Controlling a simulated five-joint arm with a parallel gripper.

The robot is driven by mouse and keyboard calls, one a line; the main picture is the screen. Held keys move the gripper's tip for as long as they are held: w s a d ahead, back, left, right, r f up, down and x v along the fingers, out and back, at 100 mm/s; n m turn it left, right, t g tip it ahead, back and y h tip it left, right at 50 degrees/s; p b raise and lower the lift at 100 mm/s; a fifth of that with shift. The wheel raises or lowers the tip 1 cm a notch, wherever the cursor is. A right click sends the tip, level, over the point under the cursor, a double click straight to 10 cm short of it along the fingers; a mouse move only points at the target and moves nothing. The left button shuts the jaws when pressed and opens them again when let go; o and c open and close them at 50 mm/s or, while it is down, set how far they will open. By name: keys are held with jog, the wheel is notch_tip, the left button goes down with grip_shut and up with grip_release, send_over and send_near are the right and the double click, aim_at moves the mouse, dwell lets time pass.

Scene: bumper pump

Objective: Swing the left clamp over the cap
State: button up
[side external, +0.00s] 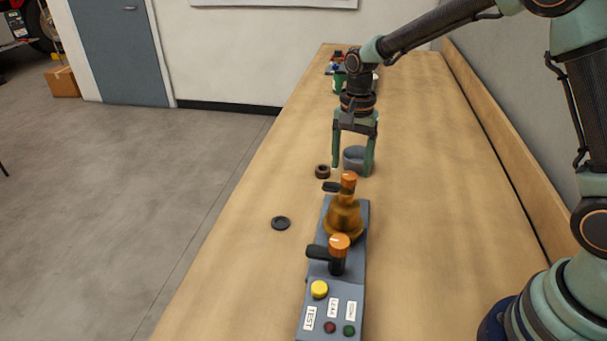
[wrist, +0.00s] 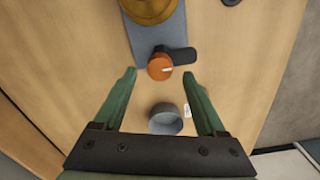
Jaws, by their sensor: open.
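A brass-coloured domed part (side external: 343,222) sits on a grey fixture base (side external: 362,215), between two clamps with orange knobs. It also shows at the top of the wrist view (wrist: 148,8). The far clamp (side external: 348,180) has its black arm pointing left, away from the dome; this clamp (wrist: 160,67) shows in the wrist view with its arm pointing right. The near clamp (side external: 339,246) also has its arm pointing left, off the dome. My gripper (side external: 351,170) is open and empty, pointing down near the far clamp. In the wrist view, the orange knob appears between my fingertips (wrist: 160,73); contact cannot be told.
A grey cup (side external: 354,157) stands behind the fixture, by my fingers. A dark ring (side external: 322,171) and a flat black ring (side external: 281,223) lie left of the fixture. The fixture's front has a yellow button (side external: 319,289) and lamps. The bench right of the fixture is clear.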

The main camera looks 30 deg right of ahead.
jog(key=shift+f, duration=1.5)
grip_shut()
